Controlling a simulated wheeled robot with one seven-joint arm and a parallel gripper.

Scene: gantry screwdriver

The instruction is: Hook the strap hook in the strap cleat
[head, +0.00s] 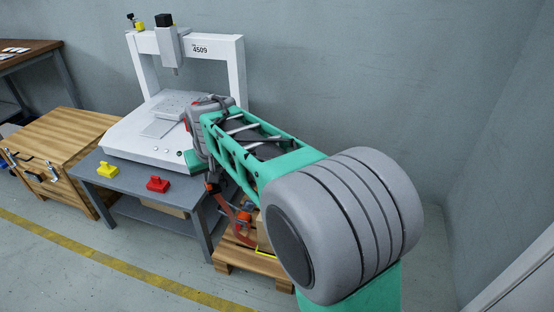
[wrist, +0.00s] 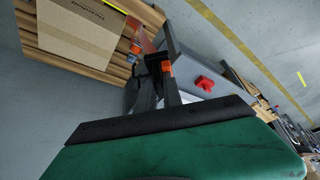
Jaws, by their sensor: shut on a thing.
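My gripper (wrist: 160,82) is shut on a small part at its dark fingertips, which I take for the strap hook; its shape is mostly hidden by the fingers. In the head view my gripper (head: 212,188) is partly behind my arm, beside the right end of the grey table. An orange-red strap (head: 224,201) hangs below it towards the pallet. The strap also shows in the wrist view (wrist: 145,42), just beyond the fingertips. I cannot make out the strap cleat for certain. Whether the hook touches anything is hidden.
A carton (wrist: 82,32) stands on a wooden pallet (head: 232,255) right of the grey table (head: 130,186). Floor in front is clear.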

